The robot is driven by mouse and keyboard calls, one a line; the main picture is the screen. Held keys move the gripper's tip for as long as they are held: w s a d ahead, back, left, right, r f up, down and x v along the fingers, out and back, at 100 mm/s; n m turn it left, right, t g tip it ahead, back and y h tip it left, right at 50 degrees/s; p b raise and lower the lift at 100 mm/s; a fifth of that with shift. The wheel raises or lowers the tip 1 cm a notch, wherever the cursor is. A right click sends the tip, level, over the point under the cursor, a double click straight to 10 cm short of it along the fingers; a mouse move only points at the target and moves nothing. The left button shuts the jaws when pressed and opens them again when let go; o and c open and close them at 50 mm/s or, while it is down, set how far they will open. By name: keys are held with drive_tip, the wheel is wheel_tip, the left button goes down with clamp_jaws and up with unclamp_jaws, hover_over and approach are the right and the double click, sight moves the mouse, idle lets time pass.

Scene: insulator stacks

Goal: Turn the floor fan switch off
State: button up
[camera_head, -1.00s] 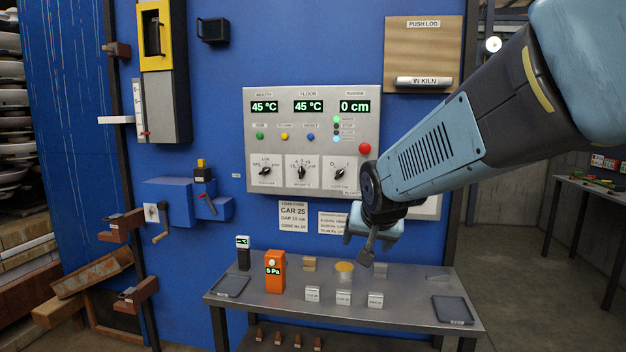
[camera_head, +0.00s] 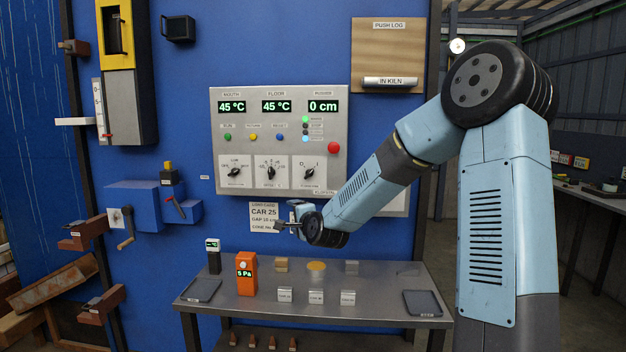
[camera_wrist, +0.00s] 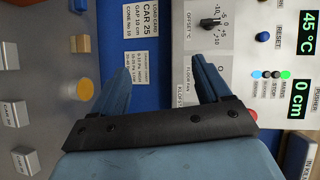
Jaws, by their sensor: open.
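The floor fan switch (camera_head: 307,171) is the right-hand black knob in the lower row of the grey control panel (camera_head: 340,128), with O and I marks above it. Its handle slants toward the upper right; which mark it points to is too small to be sure. My gripper (camera_head: 288,217) is just below the panel, in front of the load card, apart from the switch. In the wrist view my gripper (camera_wrist: 161,70) is open and empty, its blue fingers spread. The floor fan label (camera_wrist: 188,82) shows beside one finger; the switch itself is hidden there.
The offset knob (camera_head: 270,171) and another knob (camera_head: 234,172) sit left of the switch. A red button (camera_head: 333,148) is above right. The metal table (camera_head: 380,311) below holds an orange meter (camera_head: 246,274) and small blocks. The load card (camera_head: 264,217) hangs under the panel.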

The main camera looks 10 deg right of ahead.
drive_tip(key=w+d+r+m+t+h, duration=0.1)
drive_tip(key=w+d+r+m+t, duration=0.1)
drive_tip(key=w+d+m+t, duration=0.3)
drive_tip(key=m+h, duration=0.3)
drive_tip(key=m, duration=0.3)
approach(309, 175)
drive_tip(key=x, duration=0.8)
drive_tip(key=shift+w, duration=0.1)
